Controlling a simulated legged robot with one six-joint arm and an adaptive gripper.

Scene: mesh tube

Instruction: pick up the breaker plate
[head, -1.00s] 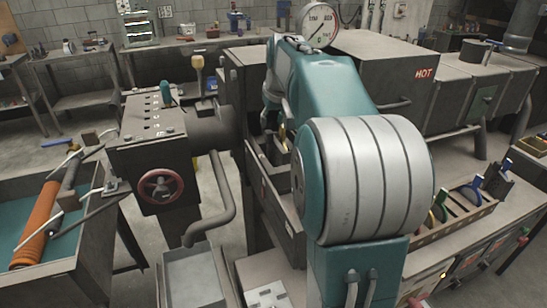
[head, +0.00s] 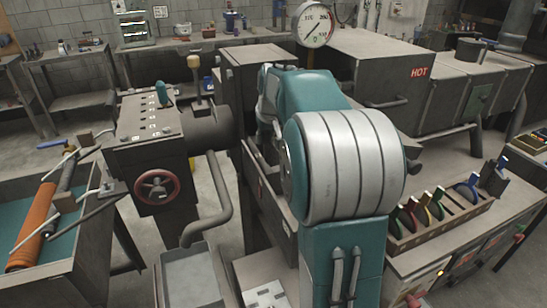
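I cannot pick out the breaker plate with certainty in the head view. My teal and grey arm covers the middle of the picture and reaches away over the dark trough of the machine (head: 262,195). My gripper is hidden behind my own arm, so neither its fingers nor anything in them shows.
At left stands a machine head with a red handwheel (head: 157,187) and a bent pipe (head: 218,205). An orange roll (head: 33,237) lies in a bin at far left. A grey tray (head: 190,277) is below. Behind are a pressure gauge (head: 315,24) and a box marked HOT (head: 395,70).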

